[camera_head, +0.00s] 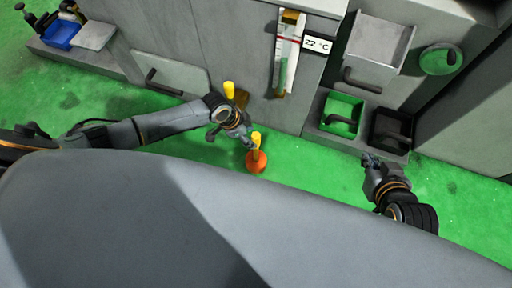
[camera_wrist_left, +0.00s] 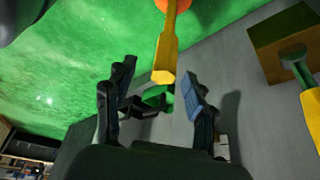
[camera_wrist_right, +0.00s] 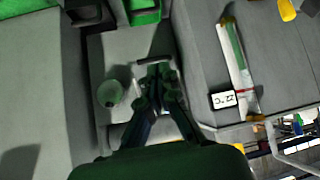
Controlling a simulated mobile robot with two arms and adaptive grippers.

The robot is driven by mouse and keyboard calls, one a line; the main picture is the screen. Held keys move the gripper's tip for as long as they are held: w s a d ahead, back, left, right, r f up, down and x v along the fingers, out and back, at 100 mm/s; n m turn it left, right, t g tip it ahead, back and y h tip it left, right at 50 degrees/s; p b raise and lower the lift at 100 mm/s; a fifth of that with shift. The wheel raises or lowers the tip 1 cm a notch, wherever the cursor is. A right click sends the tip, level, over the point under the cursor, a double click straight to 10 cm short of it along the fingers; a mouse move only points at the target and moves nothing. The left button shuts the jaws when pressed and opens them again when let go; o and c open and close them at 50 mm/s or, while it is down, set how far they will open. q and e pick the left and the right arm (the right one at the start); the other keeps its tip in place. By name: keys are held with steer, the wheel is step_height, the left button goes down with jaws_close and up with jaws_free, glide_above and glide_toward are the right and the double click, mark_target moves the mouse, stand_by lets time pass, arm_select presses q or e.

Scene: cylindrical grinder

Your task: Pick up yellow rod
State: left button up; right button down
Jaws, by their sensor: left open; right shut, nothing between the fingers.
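A yellow rod (camera_head: 256,138) with an orange round base (camera_head: 256,161) stands near my left gripper (camera_head: 249,141) in the head view. In the left wrist view the yellow rod (camera_wrist_left: 166,50) points in from the top, its near end between the open fingers (camera_wrist_left: 160,78). A gap shows on both sides, and the fingers do not appear to touch it. A second yellow piece (camera_head: 229,90) is behind the left gripper and also shows at the right of the left wrist view (camera_wrist_left: 312,115). My right gripper (camera_head: 371,161) is shut and empty, near the bins.
Grey machine cabinets line the back, with a 22 °C display (camera_head: 317,44). A green bin (camera_head: 342,115) and a black bin (camera_head: 391,131) sit on a low ledge at right. A blue bin (camera_head: 61,34) is at far left. Green floor (camera_head: 300,165) is open in front.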

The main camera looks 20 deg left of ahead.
mark_target(254, 136)
arm_select(q)
steer(key=shift+w+d+f, duration=0.15)
steer(key=shift+f, duration=0.25)
steer(key=shift+w+d+f+b, duration=0.2)
steer(key=shift+w+f+b, duration=0.05)
steer(key=shift+f+b, duration=0.25)
steer(key=shift+w+d+f+b, duration=0.25)
steer(key=shift+f+b, duration=0.1)
steer(key=shift+f, duration=0.15)
steer(key=shift+b+x, duration=0.55)
steer(key=shift+x, duration=0.55)
steer(key=shift+w+f, duration=0.15)
jaws_close()
arm_select(e)
steer(key=w+a+r+t+y, duration=0.1)
steer(key=w+r+t, duration=0.2)
steer(key=r+t, duration=0.1)
steer(key=w+a+r+t+y, duration=0.1)
steer(key=w+a+r+t, duration=0.1)
steer(key=w+r+t, duration=0.2)
step_height(254, 136, up, 4)
steer(key=shift+a+f+n, duration=0.2)
steer(key=shift+a+n, duration=0.1)
